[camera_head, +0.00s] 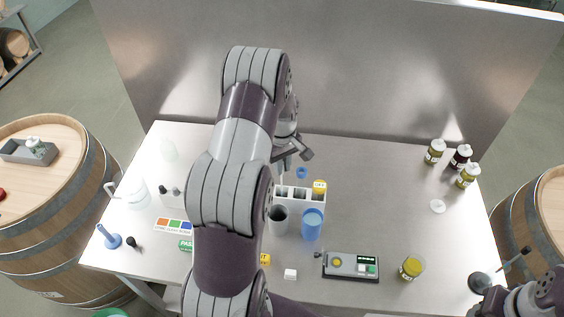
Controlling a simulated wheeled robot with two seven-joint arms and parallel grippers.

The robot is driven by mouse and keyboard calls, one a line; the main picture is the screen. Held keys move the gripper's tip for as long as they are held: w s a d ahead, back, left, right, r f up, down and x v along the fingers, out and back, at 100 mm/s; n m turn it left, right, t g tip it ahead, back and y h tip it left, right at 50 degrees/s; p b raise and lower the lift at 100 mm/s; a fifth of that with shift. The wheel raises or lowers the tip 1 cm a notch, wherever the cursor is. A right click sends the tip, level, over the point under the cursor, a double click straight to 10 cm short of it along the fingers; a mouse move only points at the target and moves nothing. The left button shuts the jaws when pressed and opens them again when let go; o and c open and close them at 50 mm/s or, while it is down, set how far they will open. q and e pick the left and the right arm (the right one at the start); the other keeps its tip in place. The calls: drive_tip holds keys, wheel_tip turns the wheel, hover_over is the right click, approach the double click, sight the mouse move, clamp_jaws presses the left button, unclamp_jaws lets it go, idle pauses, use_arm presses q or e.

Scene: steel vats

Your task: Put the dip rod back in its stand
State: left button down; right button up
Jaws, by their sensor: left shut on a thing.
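My left arm reaches up the middle of the table, and its gripper (301,153) is at the far side, above and behind a white holed rack (315,198). The gripper is shut on a thin pale rod (282,175), seemingly the dip rod, which points down toward the rack's left end. The arm hides much of the rod, and I cannot tell whether its tip touches anything. Which item is the rod's stand is not clear; the rack is the nearest holder. My right arm shows at the lower right corner, with its fingers not clearly visible.
A grey beaker (278,220) and a blue cup (312,225) stand in front of the rack. A meter (350,266) and a yellow jar (411,268) are nearer. Several bottles (435,152) stand at the far right. A metal wall (400,70) rises behind the table.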

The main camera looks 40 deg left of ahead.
use_arm(q)
drive_tip(key=shift+f+b, duration=1.35)
drive_tip(key=shift+f, duration=1)
drive_tip(key=c, duration=1)
unclamp_jaws()
drive_tip(key=shift+r, duration=0.15)
wheel_tip(320, 180, up, 9)
drive_tip(key=b, duration=0.3)
drive_tip(key=shift+r, duration=0.2)
wheel_tip(320, 180, up, 3)
drive_tip(key=shift+p, duration=0.4)
drive_tip(key=shift+r, duration=0.1)
